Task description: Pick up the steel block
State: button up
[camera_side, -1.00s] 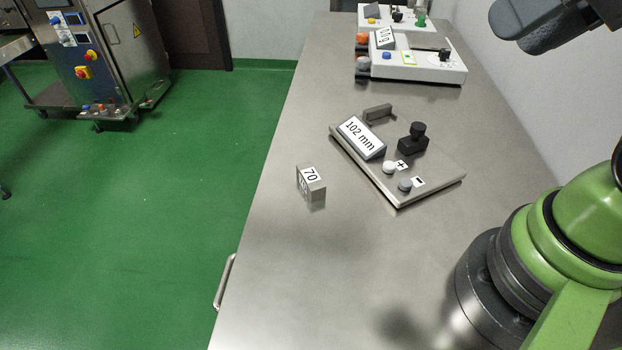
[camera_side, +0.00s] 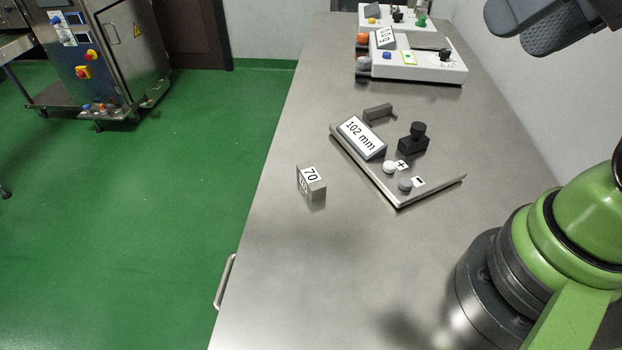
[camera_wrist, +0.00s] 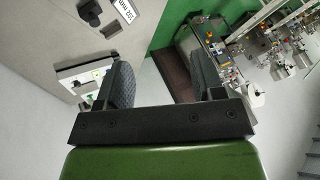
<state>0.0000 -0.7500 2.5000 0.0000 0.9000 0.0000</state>
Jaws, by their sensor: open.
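The steel block (camera_side: 311,183) is small and grey, with the number 70 on its labels. It rests on the steel table near its left edge, left of the plate with the 102 mm display. My gripper (camera_side: 537,24) shows in part at the top right of the side view, high above the table and far from the block. In the wrist view my gripper (camera_wrist: 166,85) has its two dark padded fingers wide apart with nothing between them. The block is not visible in the wrist view.
The plate (camera_side: 436,188) carries the 102 mm display (camera_side: 362,137), a black knob (camera_side: 414,138) and two buttons. White control boxes (camera_side: 425,68) stand at the table's far end. The table (camera_side: 270,270) is clear in front of the block. A wall runs along the right.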

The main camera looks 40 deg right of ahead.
jog(key=n+g+h, duration=0.1)
jog(key=g+h, duration=0.1)
jog(key=g, duration=0.4)
send_over(311, 175)
jog(key=f, duration=1.6)
jog(key=s+f, duration=0.1)
jog(key=f, duration=0.8)
jog(key=shift+a, duration=0.1)
jog(key=shift+t, duration=0.3)
jog(key=shift+w+f, duration=0.2)
jog(key=shift+f, duration=0.8)
jog(key=shift+w+f, duration=0.15)
jog(key=shift+f, duration=0.8)
jog(key=shift+w+f, duration=0.2)
jog(key=shift+f, duration=0.8)
grip_shut()
